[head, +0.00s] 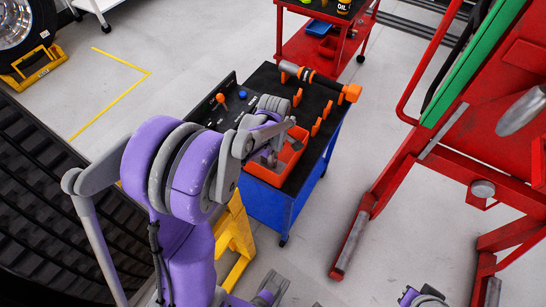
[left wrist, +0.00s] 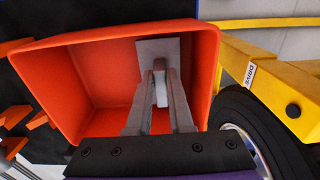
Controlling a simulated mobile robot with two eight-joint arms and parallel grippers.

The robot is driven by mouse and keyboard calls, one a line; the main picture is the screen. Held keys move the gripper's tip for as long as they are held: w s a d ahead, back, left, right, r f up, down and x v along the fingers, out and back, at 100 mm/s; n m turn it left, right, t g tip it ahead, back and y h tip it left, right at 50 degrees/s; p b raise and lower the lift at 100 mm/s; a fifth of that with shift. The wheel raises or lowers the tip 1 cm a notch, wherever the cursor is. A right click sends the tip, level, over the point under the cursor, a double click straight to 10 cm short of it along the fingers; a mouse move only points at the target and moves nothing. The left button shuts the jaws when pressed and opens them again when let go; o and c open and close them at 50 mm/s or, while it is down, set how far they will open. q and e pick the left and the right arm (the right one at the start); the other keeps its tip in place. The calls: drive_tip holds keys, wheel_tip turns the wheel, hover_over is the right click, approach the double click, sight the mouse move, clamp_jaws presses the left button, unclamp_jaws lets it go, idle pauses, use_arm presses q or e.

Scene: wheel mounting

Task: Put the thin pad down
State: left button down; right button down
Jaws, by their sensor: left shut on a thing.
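My left gripper (left wrist: 160,72) is shut on the thin pad (left wrist: 147,50), a flat grey square plate, inside the outline of the orange bin (left wrist: 60,65) in the left wrist view. The pad is near the bin's far wall in that view; I cannot tell whether it touches the bin. In the head view my left gripper (head: 268,157) reaches down to the orange bin (head: 294,153) on the blue cart's black top (head: 313,149). The pad is too small to make out there.
Orange holders (head: 316,127) and a tool with an orange end (head: 320,80) are beside the bin. A red cart (head: 305,48) stands behind, a red frame (head: 385,170) to the right. A yellow stand (left wrist: 268,55) and wheel (left wrist: 250,115) are beside the bin.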

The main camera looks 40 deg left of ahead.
use_arm(q)
drive_tip(key=shift+f, duration=0.2)
drive_tip(key=c, duration=0.8)
unclamp_jaws()
drive_tip(key=shift+r, duration=0.1)
drive_tip(key=shift+r, duration=0.3)
wheel_tip(320, 180, up, 11)
drive_tip(key=p, duration=0.1)
drive_tip(key=s+d+m+t, duration=0.1)
drive_tip(key=s+d+m, duration=0.3)
drive_tip(key=m, duration=0.2)
drive_tip(key=s+d+f+m+t, duration=0.1)
drive_tip(key=s+d+m+t, duration=0.1)
drive_tip(key=s+d+m, duration=0.3)
drive_tip(key=s+d+m+t, duration=0.2)
drive_tip(key=s+d+m, duration=0.2)
drive_tip(key=m, duration=0.4)
drive_tip(key=shift+s+d+f, duration=0.15)
drive_tip(key=shift+s+d, duration=0.1)
drive_tip(key=shift+s, duration=0.2)
